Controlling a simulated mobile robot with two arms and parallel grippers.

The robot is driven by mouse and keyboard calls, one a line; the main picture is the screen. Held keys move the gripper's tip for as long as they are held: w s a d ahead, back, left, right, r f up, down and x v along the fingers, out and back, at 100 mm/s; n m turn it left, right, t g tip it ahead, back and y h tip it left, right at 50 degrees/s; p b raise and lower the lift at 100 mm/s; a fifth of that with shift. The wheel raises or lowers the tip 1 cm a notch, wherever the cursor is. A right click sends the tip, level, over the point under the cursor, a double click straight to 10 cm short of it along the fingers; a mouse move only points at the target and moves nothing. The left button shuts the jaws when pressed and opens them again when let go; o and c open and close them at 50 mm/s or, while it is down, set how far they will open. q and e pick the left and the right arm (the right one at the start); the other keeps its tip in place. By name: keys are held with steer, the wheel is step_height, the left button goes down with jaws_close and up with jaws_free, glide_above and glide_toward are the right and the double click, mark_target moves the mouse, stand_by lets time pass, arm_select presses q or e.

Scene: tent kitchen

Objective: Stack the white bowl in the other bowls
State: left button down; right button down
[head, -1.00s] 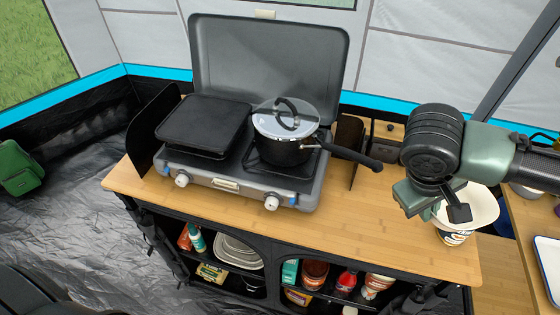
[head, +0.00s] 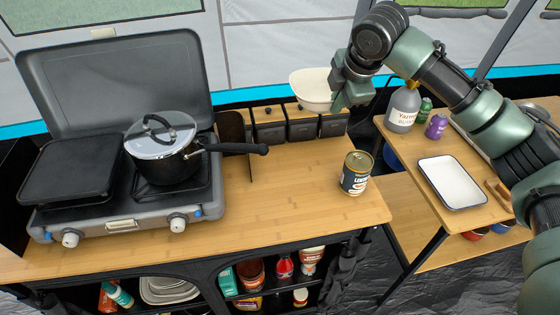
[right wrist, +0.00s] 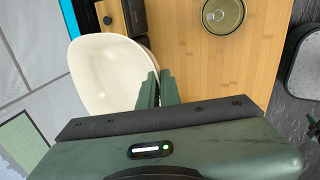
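The white bowl (head: 312,88) is held up in the air above the back right part of the kitchen stand, near the row of small drawers. My right gripper (head: 346,92) is at the bowl's right edge. In the right wrist view, its two fingers (right wrist: 155,92) are close together on the rim of the white bowl (right wrist: 100,68). I cannot make out the other bowls clearly; my right arm hides part of the right table. My left gripper is not in view.
A can (head: 356,172) stands on the counter (head: 275,200). The stove (head: 120,215) with a lidded pot (head: 165,160) is at left. The right table holds a white tray (head: 452,183), a grey bottle (head: 404,108) and a purple bottle (head: 437,126).

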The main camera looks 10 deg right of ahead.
step_height(320, 180, down, 20)
steer(key=shift+p, duration=1.2)
steer(key=shift+f, duration=0.1)
steer(key=c, duration=1.6)
jaws_free()
